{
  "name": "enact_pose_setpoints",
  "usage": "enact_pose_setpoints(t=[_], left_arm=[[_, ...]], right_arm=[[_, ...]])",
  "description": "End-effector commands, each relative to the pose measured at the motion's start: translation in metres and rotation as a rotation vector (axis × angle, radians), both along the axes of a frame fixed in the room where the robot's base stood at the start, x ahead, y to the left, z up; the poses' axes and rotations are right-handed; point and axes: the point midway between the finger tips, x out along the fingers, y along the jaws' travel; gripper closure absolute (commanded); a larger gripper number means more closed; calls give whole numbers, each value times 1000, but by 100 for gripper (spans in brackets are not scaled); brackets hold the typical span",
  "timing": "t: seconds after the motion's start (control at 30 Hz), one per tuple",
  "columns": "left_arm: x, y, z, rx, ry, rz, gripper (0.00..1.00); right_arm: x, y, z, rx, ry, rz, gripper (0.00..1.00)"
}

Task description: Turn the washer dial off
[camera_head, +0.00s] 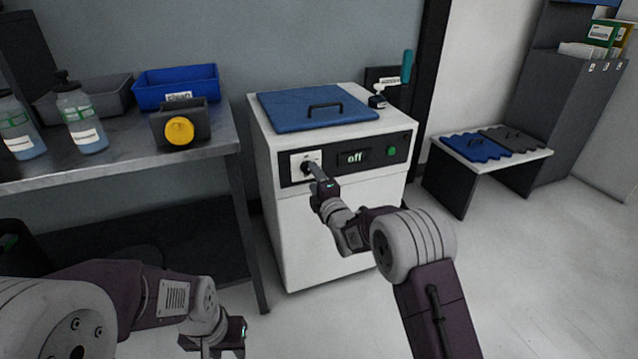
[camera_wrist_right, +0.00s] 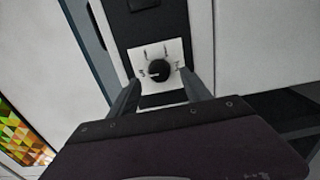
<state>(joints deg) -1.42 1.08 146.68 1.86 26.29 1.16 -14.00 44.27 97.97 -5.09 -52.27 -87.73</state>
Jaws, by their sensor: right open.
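The washer (camera_head: 330,225) is a white box with a blue lid (camera_head: 318,107) on top. Its black front panel carries a white plate with a black dial, and a display (camera_head: 354,157) that reads "off". My right gripper (camera_head: 312,168) is in front of the dial and hides part of it in the head view. In the right wrist view the round black dial (camera_wrist_right: 159,71) sits on its white plate between the two open fingers (camera_wrist_right: 160,90); I cannot tell whether they touch it. My left gripper (camera_head: 228,340) is low at the bottom of the head view, away from the washer.
A metal table (camera_head: 120,140) on the left holds spray bottles (camera_head: 80,118), a blue bin (camera_head: 176,82) and a dark box with a yellow disc. A green button (camera_head: 391,150) is right of the display. A low bench (camera_head: 490,150) stands at the right. The floor between is clear.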

Motion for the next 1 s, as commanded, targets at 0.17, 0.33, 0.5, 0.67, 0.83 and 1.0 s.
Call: enact_pose_setpoints(t=[0.17, 0.33, 0.5, 0.67, 0.83, 1.0], left_arm=[[0, 0, -28, 0, 1, 0, 64], [0, 0, -39, 0, 0, 0, 64], [0, 0, -38, 0, 0, 0, 64], [0, 0, -37, 0, 0, 0, 64], [0, 0, -17, 0, 0, 0, 64], [0, 0, 33, 0, -1, 0, 64]], right_arm=[[-33, -11, -8, 0, -2, 0, 43], [-50, -16, -3, -1, -1, 0, 43], [-54, -17, 0, -1, 0, 0, 43], [-53, -17, 1, -1, 0, 0, 43], [-51, -37, 49, 9, -46, -33, 43], [-90, -108, 104, 92, 124, -172, 43]])
